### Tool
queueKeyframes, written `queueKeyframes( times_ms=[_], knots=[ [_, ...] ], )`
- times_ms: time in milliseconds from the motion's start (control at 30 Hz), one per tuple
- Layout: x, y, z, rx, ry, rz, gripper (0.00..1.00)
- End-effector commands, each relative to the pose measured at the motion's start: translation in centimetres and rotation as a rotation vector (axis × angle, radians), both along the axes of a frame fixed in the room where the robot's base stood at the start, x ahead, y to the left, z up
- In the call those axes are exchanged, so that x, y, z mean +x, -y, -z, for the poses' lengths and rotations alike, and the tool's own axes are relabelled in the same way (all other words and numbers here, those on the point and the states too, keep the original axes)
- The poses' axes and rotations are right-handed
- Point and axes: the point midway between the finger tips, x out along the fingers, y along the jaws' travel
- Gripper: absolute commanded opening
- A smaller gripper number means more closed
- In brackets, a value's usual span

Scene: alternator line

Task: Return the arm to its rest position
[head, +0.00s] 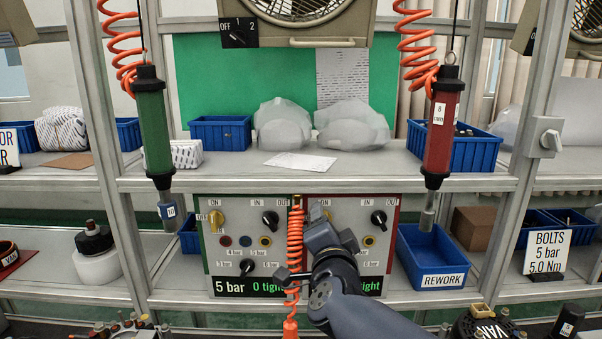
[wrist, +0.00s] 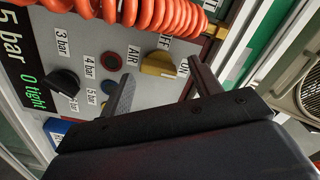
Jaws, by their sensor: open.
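My arm reaches up from the lower right in the head view, with my gripper (head: 318,212) in front of the right-hand control panel (head: 376,270). In the wrist view my gripper (wrist: 162,68) is open, its two dark fingers apart with nothing held. The yellow AIR knob (wrist: 157,65) shows between the fingertips; whether they touch it I cannot tell. The wrist view also shows the panel's black knob (wrist: 62,82) and a display (wrist: 22,70) reading 5 bar, 0 tight. My arm hides part of the panel in the head view.
An orange coiled hose (head: 295,245) hangs close on the left of my gripper. A green tool (head: 154,130) and a red tool (head: 441,125) hang at either side. The blue REWORK bin (head: 431,257) stands to the right. A shelf edge (head: 250,184) runs above the panels.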

Motion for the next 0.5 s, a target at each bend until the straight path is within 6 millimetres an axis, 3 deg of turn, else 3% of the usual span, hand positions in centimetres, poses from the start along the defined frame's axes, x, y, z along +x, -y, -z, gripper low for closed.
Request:
queueKeyframes(
  times_ms=[500],
  knots=[
    [-0.01, -0.20, -0.53, -0.503, -0.002, -0.002, 0.60]
  ],
)
